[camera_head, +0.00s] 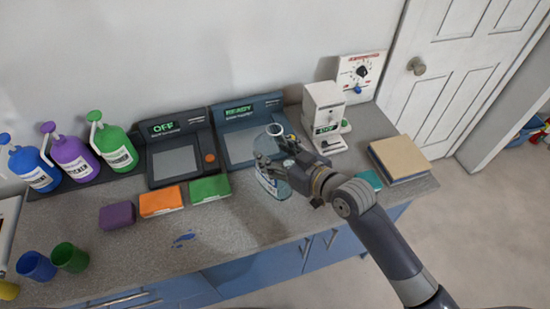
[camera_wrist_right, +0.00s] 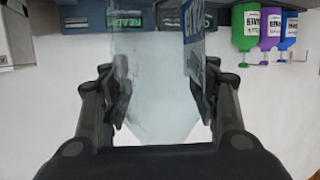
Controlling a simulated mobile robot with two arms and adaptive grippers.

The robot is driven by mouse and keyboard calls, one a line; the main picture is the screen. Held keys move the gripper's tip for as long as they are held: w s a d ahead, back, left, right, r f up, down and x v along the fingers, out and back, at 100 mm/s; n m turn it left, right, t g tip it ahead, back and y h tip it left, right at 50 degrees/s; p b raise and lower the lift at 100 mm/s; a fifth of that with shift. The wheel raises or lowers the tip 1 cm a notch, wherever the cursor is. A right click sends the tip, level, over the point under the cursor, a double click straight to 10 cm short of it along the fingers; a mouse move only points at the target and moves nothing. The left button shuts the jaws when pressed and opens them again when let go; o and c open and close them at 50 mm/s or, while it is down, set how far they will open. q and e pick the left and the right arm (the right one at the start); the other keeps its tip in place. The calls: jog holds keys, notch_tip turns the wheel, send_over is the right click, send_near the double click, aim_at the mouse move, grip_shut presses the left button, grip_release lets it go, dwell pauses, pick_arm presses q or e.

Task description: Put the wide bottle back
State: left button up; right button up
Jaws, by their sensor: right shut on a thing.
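The wide bottle (camera_head: 270,148) is clear with a blue-and-white label and an open round mouth. It stands upright in front of the right-hand dark device, whose screen reads READY. My right gripper (camera_head: 272,165) is shut on its body from the right side. In the right wrist view the bottle (camera_wrist_right: 155,85) fills the space between both fingers of the gripper (camera_wrist_right: 160,95), its label on the right. The gripper hides part of the bottle, and I cannot tell whether its base touches the counter. My left gripper is not in view.
Blue, purple and green pump bottles (camera_head: 113,145) stand at the left. Purple, orange and green blocks (camera_head: 209,188) lie before the OFF device (camera_head: 175,155). A white machine (camera_head: 325,115) and stacked boards (camera_head: 400,158) are right of the bottle. Cups (camera_head: 70,257) stand front left. The front middle counter (camera_head: 235,225) is mostly clear.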

notch_tip(320, 180, down, 4)
jog(key=shift+r+p, duration=0.25)
jog(key=shift+p, duration=0.2)
jog(key=shift+f, duration=0.1)
jog(key=o, duration=1.6)
